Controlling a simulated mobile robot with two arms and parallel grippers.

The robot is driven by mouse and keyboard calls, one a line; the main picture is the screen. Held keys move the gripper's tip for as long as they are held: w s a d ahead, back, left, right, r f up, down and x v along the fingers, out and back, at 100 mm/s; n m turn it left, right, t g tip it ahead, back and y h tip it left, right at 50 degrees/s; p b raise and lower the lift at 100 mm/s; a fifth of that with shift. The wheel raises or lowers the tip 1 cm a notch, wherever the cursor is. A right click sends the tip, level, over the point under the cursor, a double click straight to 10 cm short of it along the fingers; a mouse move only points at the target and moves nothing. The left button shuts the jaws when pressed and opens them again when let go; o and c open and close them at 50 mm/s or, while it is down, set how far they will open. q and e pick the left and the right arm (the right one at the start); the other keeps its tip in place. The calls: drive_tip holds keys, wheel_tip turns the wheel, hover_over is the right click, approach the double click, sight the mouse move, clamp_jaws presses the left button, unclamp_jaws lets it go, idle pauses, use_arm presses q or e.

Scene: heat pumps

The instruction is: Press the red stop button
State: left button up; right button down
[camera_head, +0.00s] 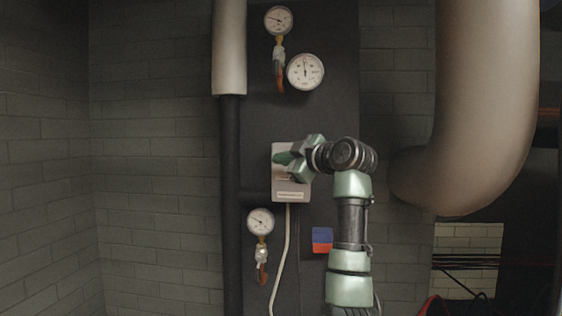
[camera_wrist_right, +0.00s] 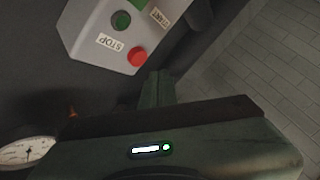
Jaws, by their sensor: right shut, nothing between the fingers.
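The red stop button (camera_wrist_right: 138,56) sits on a light grey control box (camera_wrist_right: 92,42), beside an upside-down STOP label (camera_wrist_right: 110,43). In the head view the box (camera_head: 292,192) is fixed to a dark panel, and my right gripper (camera_head: 284,158) is in front of it, hiding the buttons. In the right wrist view the shut, empty fingers (camera_wrist_right: 157,78) point toward the box, with their tips close beside the red button. I cannot tell whether they touch the box. My left gripper is not in view.
A green button (camera_wrist_right: 121,20) and a START label (camera_wrist_right: 160,17) are on the same box. Gauges (camera_head: 305,72) (camera_head: 260,222) sit above and below it. A dark pipe (camera_head: 231,150) runs left of it, and a thick pale pipe (camera_head: 485,110) bends at the right.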

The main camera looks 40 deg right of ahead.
drive_tip(key=s+a+b, duration=0.1)
drive_tip(key=s+a, duration=0.1)
drive_tip(key=shift+s+a, duration=0.1)
drive_tip(key=shift+a, duration=0.3)
idle(0.6)
